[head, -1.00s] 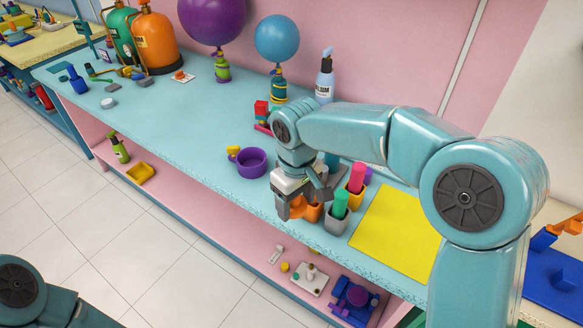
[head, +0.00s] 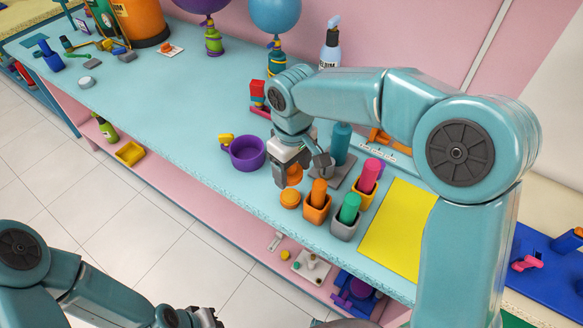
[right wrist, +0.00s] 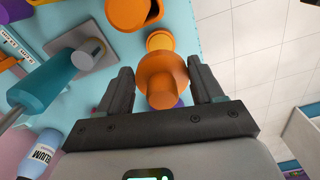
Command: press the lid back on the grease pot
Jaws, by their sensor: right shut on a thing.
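My right gripper (head: 290,180) is shut on the orange lid (head: 295,175), just above the table. In the right wrist view the round lid (right wrist: 163,78), with its knob toward the camera, sits between the two fingers (right wrist: 163,88). The round orange grease pot (head: 290,199) stands on the table near the front edge, just below the lid in the head view. In the right wrist view the pot (right wrist: 160,41) is partly hidden behind the lid; they look apart. My left gripper (head: 198,317) is at the bottom edge, partly cut off, its jaws unclear.
Close right of the pot are an orange holder (head: 316,212), a grey holder (head: 343,229) and another holder (head: 362,196), each with a coloured stick. The table's left part has free room.

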